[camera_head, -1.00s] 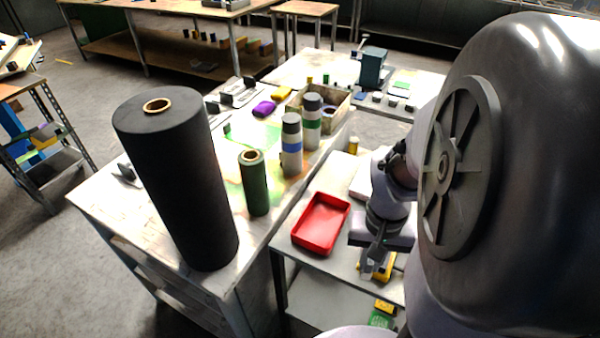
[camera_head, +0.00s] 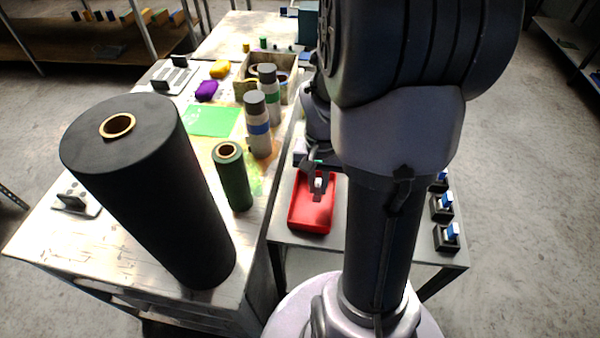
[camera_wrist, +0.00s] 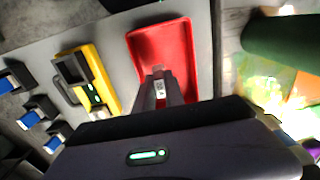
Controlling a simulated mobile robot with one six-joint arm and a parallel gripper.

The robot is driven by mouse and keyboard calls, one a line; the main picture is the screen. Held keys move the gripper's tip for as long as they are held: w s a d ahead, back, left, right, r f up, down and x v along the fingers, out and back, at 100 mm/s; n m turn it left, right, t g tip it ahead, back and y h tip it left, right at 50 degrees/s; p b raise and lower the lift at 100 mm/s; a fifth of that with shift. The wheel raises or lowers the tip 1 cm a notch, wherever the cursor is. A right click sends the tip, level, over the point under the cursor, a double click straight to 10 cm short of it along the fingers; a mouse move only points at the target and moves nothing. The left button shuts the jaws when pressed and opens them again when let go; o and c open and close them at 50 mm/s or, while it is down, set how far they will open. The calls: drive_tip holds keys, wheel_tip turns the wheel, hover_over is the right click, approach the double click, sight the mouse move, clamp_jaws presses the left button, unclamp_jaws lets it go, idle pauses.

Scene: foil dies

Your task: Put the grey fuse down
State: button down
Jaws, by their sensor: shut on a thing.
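My gripper (camera_wrist: 160,90) is shut on a small grey fuse (camera_wrist: 159,87) with a pale label, seen between the fingertips in the wrist view. The red tray (camera_wrist: 179,31) lies beyond the fingertips, and the fuse shows against its near part. In the head view my gripper (camera_head: 318,184) is over the red tray (camera_head: 312,227), with the fuse as a small pale spot. I cannot tell whether the fuse touches the tray floor.
A yellow device (camera_wrist: 101,72) lies beside the tray. Several black holders with blue parts (camera_head: 447,237) line the table's right side. On the neighbouring bench stand a large black roll (camera_head: 150,190), a green roll (camera_head: 233,180) and two grey-capped bottles (camera_head: 258,130).

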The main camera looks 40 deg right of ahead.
drive_tip(key=shift+w+f, duration=0.1)
drive_tip(key=shift+w, duration=0.55)
drive_tip(key=shift+w+f+b, duration=0.15)
drive_tip(key=shift+f+b, duration=0.2)
drive_tip(key=shift+f, duration=0.05)
drive_tip(key=shift+f+b, duration=0.9)
drive_tip(key=shift+f, duration=0.6)
drive_tip(key=c, duration=1.4)
unclamp_jaws()
drive_tip(key=shift+r, duration=0.15)
